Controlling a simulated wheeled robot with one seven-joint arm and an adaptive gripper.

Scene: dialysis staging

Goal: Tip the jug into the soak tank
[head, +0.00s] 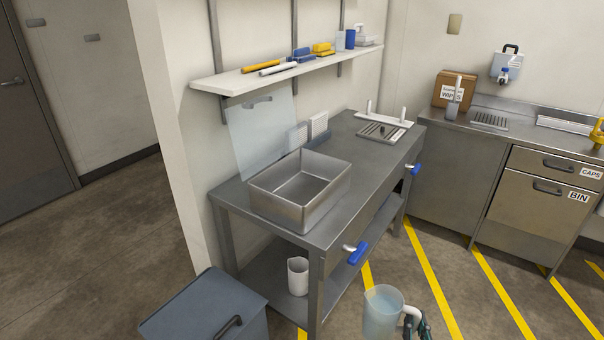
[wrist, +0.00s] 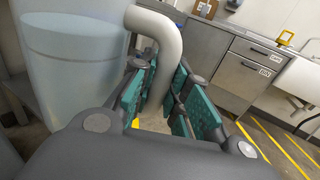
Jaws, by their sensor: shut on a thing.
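The jug (head: 381,312) is a translucent pale blue vessel with a white handle, at the bottom of the head view. It looks upright and holds liquid. My gripper (head: 419,322) is shut on the handle, at the jug's right side. In the wrist view the jug (wrist: 72,75) fills the left, and its white handle (wrist: 160,45) runs between the green pads of my gripper (wrist: 165,105). The soak tank (head: 300,190) is an open steel basin on the steel bench. Its visible inside looks empty. The jug is in front of the bench, apart from the tank.
A clear panel (head: 258,135) stands upright behind the tank. Blue-handled levers (head: 357,252) stick out from the bench front. A white pitcher (head: 298,276) is on the lower shelf (head: 262,268). A grey bin (head: 205,308) stands at the bench's left front. Striped floor lies to the right.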

